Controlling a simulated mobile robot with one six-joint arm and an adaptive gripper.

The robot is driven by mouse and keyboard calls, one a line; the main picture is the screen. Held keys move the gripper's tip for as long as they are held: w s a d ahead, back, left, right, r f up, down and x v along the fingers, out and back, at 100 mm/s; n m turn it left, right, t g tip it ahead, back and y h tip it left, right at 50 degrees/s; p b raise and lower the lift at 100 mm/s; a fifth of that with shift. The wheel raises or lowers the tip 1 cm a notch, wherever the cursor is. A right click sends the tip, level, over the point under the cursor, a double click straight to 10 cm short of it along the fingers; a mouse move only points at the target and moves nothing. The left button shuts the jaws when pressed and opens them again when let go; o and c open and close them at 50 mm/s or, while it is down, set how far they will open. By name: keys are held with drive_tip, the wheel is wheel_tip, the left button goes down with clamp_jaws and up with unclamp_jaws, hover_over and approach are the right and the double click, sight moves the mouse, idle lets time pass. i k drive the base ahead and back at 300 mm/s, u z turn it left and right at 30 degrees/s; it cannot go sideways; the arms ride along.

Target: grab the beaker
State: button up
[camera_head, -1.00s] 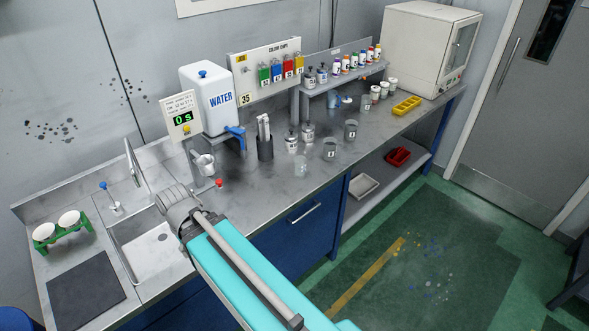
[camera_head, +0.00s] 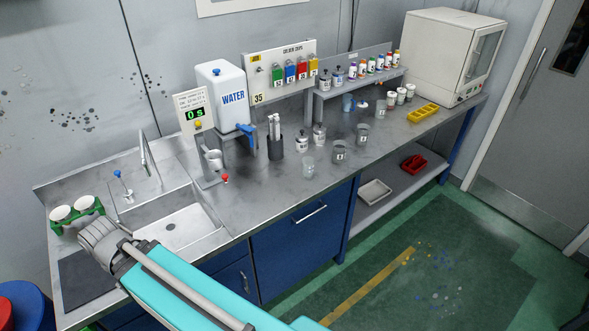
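Several clear glass beakers stand upright on the grey counter. A small one (camera_head: 308,168) is nearest the front edge. A larger one with a label (camera_head: 339,151) stands to its right, another labelled one (camera_head: 362,134) is farther back, and one more (camera_head: 381,109) is near the shelf. The frames do not show which one the task means. My gripper (camera_head: 97,236) is at the end of my turquoise arm, over the left end of the counter by the sink, well left of the beakers. Its fingers cannot be made out.
A sink (camera_head: 172,226) with a tap lies between my gripper and the beakers. A water tank (camera_head: 221,96), a white cup (camera_head: 214,159), a black tool holder (camera_head: 275,147) and lidded bottles (camera_head: 302,143) stand along the counter. A green rack (camera_head: 88,207) holds two white cups.

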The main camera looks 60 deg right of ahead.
sight(307, 162)
drive_tip(key=u, duration=0.35)
drive_tip(key=k, duration=1.6)
drive_tip(key=z, duration=1.1)
drive_tip(key=i, duration=0.55)
drive_tip(key=z, duration=0.15)
